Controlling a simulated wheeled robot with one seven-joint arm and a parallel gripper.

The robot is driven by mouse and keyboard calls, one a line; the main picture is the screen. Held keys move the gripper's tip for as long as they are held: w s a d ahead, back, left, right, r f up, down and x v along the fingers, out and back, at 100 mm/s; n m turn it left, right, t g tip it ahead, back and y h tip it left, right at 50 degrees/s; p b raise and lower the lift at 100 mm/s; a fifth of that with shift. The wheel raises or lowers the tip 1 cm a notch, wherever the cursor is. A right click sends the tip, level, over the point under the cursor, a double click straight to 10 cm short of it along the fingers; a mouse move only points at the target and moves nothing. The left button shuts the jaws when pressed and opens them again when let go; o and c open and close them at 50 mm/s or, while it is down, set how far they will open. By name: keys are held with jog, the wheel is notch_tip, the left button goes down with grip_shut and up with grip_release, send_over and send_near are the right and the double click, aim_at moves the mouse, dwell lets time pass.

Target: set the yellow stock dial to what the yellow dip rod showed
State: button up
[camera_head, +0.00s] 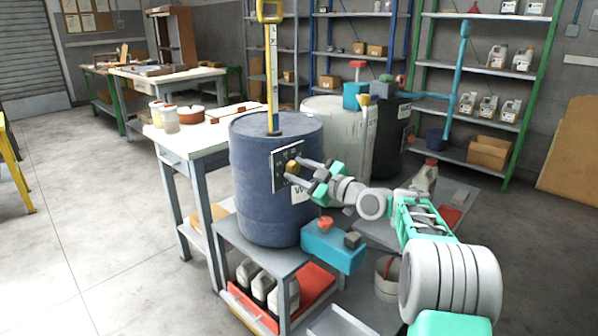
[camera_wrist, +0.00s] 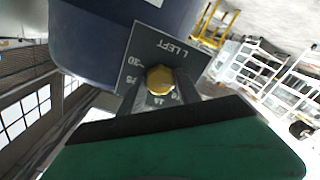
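The yellow dip rod (camera_head: 272,75) stands upright in the top of the blue drum (camera_head: 262,210); its graduations are too small to read. The yellow stock dial (camera_head: 292,167) sits on a dark plate (camera_head: 277,172) on the drum's side. My gripper (camera_head: 295,170) is at the dial, one finger on each side of it. In the wrist view the dial (camera_wrist: 160,80) lies between the fingertips, close to both; I cannot tell whether they touch it. The plate there shows upside-down lettering ending in "LEFT" and a 30. The fingers hide other figures, and the pointer is not readable.
A white drum (camera_head: 327,120) and a black drum (camera_head: 395,135) stand behind, with a blue rod (camera_head: 459,80) rising beside the black one. A turquoise block (camera_head: 335,247) juts out below my gripper. A white-topped table (camera_head: 200,140) is at left.

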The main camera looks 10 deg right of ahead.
grip_shut()
jog(key=shift+m, duration=0.5)
jog(key=m+p, duration=0.2)
jog(key=m, duration=0.1)
jog(key=shift+r+m, duration=0.15)
jog(key=shift+m, duration=0.25)
jog(key=m+p, duration=0.2)
jog(key=m, duration=0.1)
jog(key=shift+m, duration=0.3)
jog(key=m+p, duration=0.3)
jog(key=m, duration=0.1)
jog(key=shift+p, duration=0.3)
jog(key=shift+m+p, duration=1)
jog(key=shift+m, duration=0.7)
